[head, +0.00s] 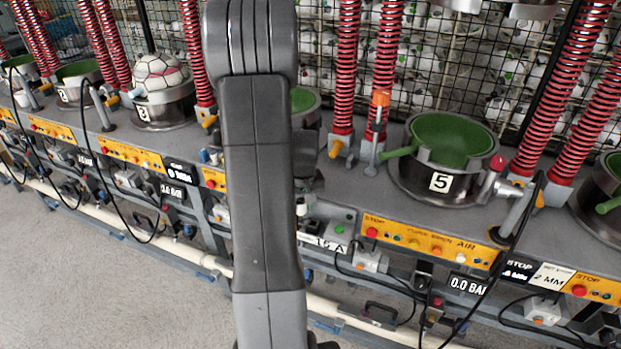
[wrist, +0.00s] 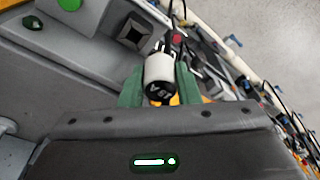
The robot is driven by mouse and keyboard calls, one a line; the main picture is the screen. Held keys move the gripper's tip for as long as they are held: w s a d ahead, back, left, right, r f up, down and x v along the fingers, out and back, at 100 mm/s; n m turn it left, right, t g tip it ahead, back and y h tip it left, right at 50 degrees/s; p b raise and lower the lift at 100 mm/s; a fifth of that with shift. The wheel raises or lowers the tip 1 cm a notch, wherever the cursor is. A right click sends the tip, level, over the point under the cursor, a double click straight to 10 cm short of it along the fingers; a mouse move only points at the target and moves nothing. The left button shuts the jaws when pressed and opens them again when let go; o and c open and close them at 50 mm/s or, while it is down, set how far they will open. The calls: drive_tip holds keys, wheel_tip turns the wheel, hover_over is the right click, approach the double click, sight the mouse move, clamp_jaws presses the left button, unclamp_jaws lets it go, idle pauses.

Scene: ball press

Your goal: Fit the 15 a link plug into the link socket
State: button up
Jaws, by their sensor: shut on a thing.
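In the wrist view my gripper (wrist: 160,88) is shut on the 15 A link plug (wrist: 159,72), its green fingers on either side. The plug has a white body, a black end marked 15 A, and metal prongs pointing away from me. A dark square opening (wrist: 133,33), which looks like the link socket, lies in a grey box left of the prongs. The plug appears apart from it. In the head view my arm hides my gripper and the plug. A label reading 15 A or similar (head: 331,244) shows on a grey unit right of the arm.
Black cables (head: 385,282) and a cream pipe (head: 350,312) run low along the bench. The floor at left is clear.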

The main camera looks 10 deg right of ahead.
drive_tip(key=shift+n, duration=0.3)
drive_tip(key=d+r, duration=0.1)
drive_tip(key=s+d+r+p, duration=0.1)
drive_tip(key=d+r, duration=0.1)
drive_tip(key=shift+s+d+r+p, duration=0.1)
drive_tip(key=shift+s+r+p, duration=0.2)
drive_tip(key=shift+r, duration=0.1)
drive_tip(key=shift+f, duration=0.1)
drive_tip(key=shift+f+b, duration=1.95)
drive_tip(key=shift+f, duration=0.1)
drive_tip(key=shift+f+b, duration=0.35)
drive_tip(key=shift+b, duration=0.15)
drive_tip(key=shift+f, duration=0.15)
drive_tip(key=shift+f+b, duration=0.35)
drive_tip(key=shift+b, duration=0.1)
